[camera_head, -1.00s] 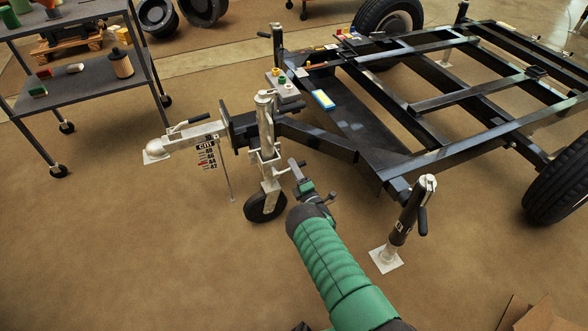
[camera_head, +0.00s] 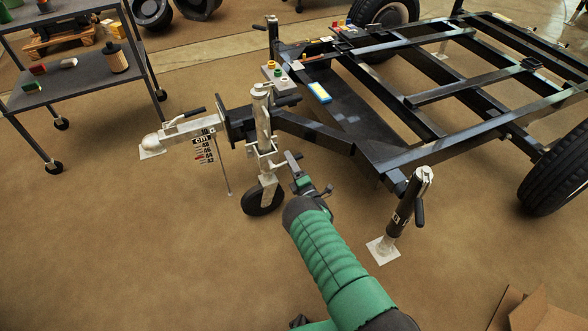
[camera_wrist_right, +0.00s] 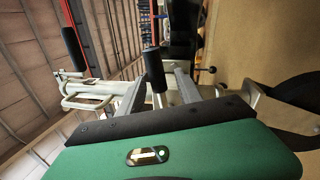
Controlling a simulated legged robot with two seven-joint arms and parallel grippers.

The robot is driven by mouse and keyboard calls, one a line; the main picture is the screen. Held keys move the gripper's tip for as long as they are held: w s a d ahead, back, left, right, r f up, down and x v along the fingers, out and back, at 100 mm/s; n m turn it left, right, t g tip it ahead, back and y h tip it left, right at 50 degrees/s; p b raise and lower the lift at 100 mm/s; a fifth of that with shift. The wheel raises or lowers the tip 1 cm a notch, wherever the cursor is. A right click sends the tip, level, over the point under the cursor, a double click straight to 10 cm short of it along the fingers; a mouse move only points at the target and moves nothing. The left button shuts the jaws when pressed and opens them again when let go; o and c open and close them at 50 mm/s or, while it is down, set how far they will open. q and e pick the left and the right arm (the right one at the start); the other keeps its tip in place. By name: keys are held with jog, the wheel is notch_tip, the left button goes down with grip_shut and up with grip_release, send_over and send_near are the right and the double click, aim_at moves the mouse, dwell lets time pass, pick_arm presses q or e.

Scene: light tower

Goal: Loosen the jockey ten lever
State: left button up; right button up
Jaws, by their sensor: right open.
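The jockey wheel (camera_head: 263,199) stands under the trailer's drawbar on a pale metal tube (camera_head: 262,115) with a clamp. In the right wrist view, a short black-gripped lever (camera_wrist_right: 153,67) on a thin pale rod stands between the two grey fingers of my right gripper (camera_wrist_right: 160,88). The fingers are apart, and I cannot tell whether either touches the lever. In the head view, my right gripper (camera_head: 296,172) is just right of the clamp, above the wheel, with its green arm coming from below. Its fingertips are small and partly hidden there. My left gripper is out of view.
The black trailer frame (camera_head: 440,97) fills the right side. A prop stand (camera_head: 408,212) with a handle rises right of my arm. The coupling (camera_head: 178,133) and a height scale (camera_head: 205,147) are left of the wheel. A cart (camera_head: 72,88) stands at far left.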

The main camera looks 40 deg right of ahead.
jog(key=p+v, duration=0.5)
jog(key=v, duration=1.1)
jog(key=shift+s+a+f+p, duration=0.15)
jog(key=shift+s+p, duration=0.15)
jog(key=shift+p, duration=0.1)
